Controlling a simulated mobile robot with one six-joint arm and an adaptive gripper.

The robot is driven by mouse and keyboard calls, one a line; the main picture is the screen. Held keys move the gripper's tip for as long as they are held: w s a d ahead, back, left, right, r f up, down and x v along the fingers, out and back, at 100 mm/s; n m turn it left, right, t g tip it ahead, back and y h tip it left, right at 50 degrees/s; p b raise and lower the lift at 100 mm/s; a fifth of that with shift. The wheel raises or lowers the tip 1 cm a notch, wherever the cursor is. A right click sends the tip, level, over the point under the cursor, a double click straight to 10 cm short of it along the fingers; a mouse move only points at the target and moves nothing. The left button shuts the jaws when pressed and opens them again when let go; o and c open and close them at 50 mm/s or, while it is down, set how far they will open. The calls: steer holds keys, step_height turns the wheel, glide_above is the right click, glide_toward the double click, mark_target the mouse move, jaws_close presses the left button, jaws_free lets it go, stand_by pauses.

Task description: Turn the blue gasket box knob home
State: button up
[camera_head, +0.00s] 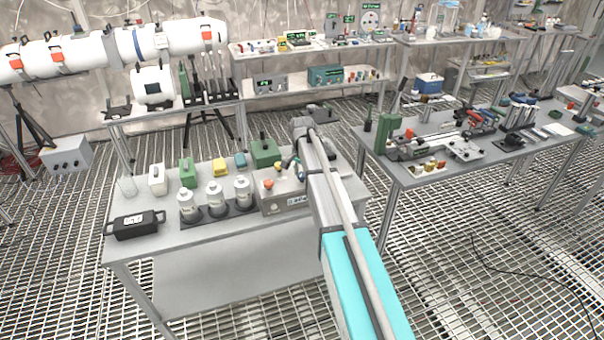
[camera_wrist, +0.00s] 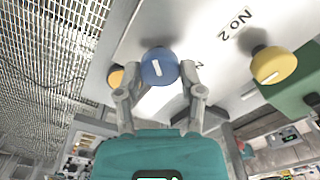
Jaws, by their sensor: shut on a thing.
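The blue knob (camera_wrist: 158,62) is round with a white pointer mark and sits on a pale box face (camera_wrist: 205,45) lettered "No 2". My gripper (camera_wrist: 161,72) is shut on this knob, one finger on each side of it. The white mark stands nearly upright in the wrist view, slightly tilted. In the head view the pale box (camera_head: 287,204) stands on the near table, and my arm covers the blue knob.
The near table (camera_head: 190,245) also holds a black case (camera_head: 135,225), white bottles in a dark rack (camera_head: 215,218) and a green box (camera_head: 265,153) behind the pale box. A second table (camera_head: 430,180) with tools stands to the right, across a gap of grating.

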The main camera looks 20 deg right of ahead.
steer(key=shift+m, duration=0.5)
steer(key=o, duration=1.2)
steer(key=shift+c, duration=0.2)
steer(key=shift+n, duration=0.4)
